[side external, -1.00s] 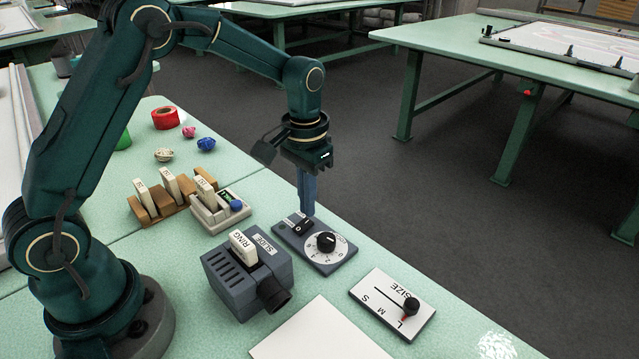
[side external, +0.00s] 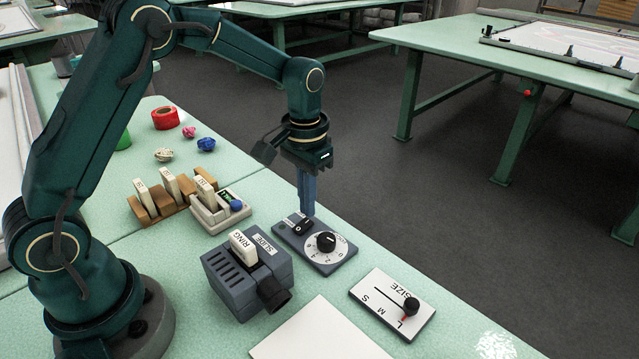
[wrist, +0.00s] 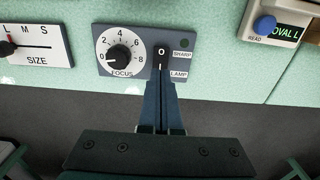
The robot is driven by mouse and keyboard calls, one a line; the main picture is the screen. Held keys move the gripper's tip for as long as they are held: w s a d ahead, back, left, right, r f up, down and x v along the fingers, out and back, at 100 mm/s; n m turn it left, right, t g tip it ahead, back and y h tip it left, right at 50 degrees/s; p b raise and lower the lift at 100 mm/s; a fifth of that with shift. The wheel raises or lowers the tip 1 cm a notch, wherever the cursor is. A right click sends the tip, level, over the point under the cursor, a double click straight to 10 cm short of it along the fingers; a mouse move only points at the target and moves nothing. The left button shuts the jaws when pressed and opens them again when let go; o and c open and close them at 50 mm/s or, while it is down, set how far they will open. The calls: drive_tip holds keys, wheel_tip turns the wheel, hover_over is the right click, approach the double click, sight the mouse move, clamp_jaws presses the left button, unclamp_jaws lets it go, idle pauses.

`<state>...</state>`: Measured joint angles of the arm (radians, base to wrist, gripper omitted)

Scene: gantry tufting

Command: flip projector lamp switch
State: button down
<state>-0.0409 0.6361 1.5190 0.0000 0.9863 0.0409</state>
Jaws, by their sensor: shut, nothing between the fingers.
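The grey control box (side external: 325,262) carries a round focus dial with a black knob (side external: 326,242) and a black lamp rocker switch (side external: 302,226). In the wrist view the lamp switch (wrist: 162,56) shows an "O" mark, beside the focus dial (wrist: 120,55) and above the LAMP label (wrist: 180,74). My gripper (side external: 306,212) is shut and empty, pointing down with its fingertips at the switch. In the wrist view my fingertips (wrist: 161,82) overlap the switch's lower end; I cannot tell whether they touch it.
The slide projector (side external: 248,278) stands beside the control box, holding a RING slide. The size slider panel (side external: 392,305) lies to the right. A slide reader (side external: 222,212) and wooden slide rack (side external: 158,208) stand at the left. A white sheet (side external: 318,335) lies in front.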

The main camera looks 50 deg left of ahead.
drive_tip(key=shift+f, duration=1)
idle(0.3)
drive_tip(key=shift+r, duration=3.55)
wheel_tip(320, 180, up, 7)
drive_tip(key=t, duration=0.2)
hover_over(308, 221)
drive_tip(key=s, duration=0.2)
drive_tip(key=s+r+t, duration=0.2)
drive_tip(key=s+r, duration=0.2)
drive_tip(key=s, duration=0.1)
drive_tip(key=s+d+f+t, duration=0.1)
drive_tip(key=s+f, duration=0.3)
drive_tip(key=s, duration=0.6)
drive_tip(key=shift+d+f+t, duration=0.15)
drive_tip(key=shift+f+t, duration=0.15)
drive_tip(key=shift+f, duration=0.05)
